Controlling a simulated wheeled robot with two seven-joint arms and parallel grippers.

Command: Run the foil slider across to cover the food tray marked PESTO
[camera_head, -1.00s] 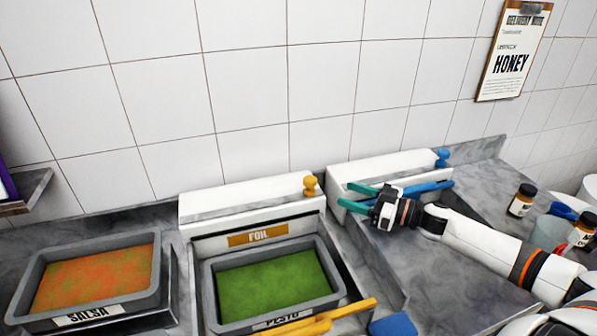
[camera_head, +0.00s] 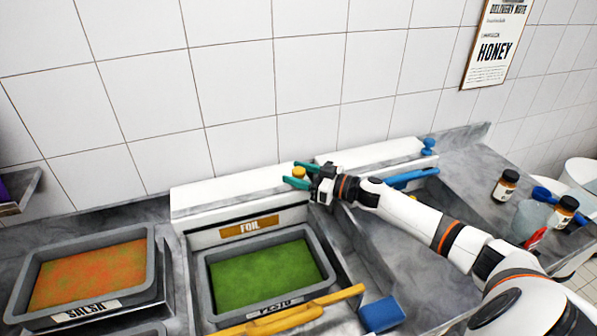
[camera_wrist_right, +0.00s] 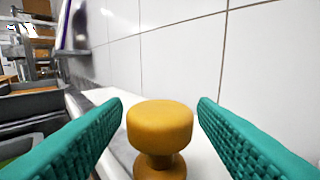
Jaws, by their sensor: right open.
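The PESTO tray (camera_head: 209,285) holds green food and sits uncovered below the FOIL label (camera_head: 247,227). The white foil dispenser box (camera_head: 215,197) stands behind it against the wall. Its yellow slider knob (camera_head: 299,173) is at the right end of the box. My right gripper (camera_head: 296,176) is open, with its green fingers at either side of the knob. In the right wrist view the knob (camera_wrist_right: 160,125) stands between the two fingers, with a gap on each side. My left gripper is not in view.
The SALSA tray (camera_head: 152,270) stands at left. A yellow-handled tool (camera_head: 300,313) lies across the PESTO tray's front edge, beside a blue block (camera_head: 382,314). A second white box (camera_head: 375,152) with a blue knob (camera_head: 428,145) stands at right. Jars (camera_head: 506,185) are farther right.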

